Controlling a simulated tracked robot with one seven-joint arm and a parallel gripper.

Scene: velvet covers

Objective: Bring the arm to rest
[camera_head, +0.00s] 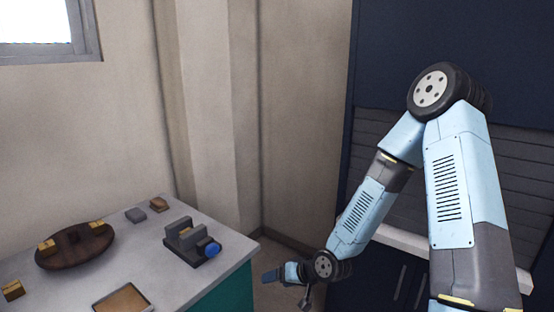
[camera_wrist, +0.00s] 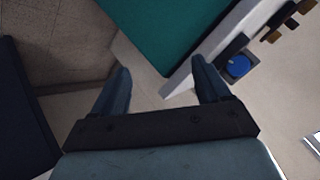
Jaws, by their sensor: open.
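My arm is light blue and dark grey and bends down from the right of the head view. My gripper (camera_wrist: 161,82) shows in the wrist view with its two dark blue fingers spread apart and nothing between them. In the head view my gripper (camera_head: 272,277) hangs beyond the right end of the table, low in the picture, and its fingertips are too small to make out there. The wrist view looks down past the fingers to the floor and the table's corner.
A grey-topped table (camera_head: 215,278) with a teal side stands at left. On it are a round brown tray (camera_head: 58,262) with small blocks, a grey fixture with a blue knob (camera_head: 212,249), and a framed brown panel (camera_head: 122,300). A dark cabinet (camera_head: 400,50) stands behind my arm.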

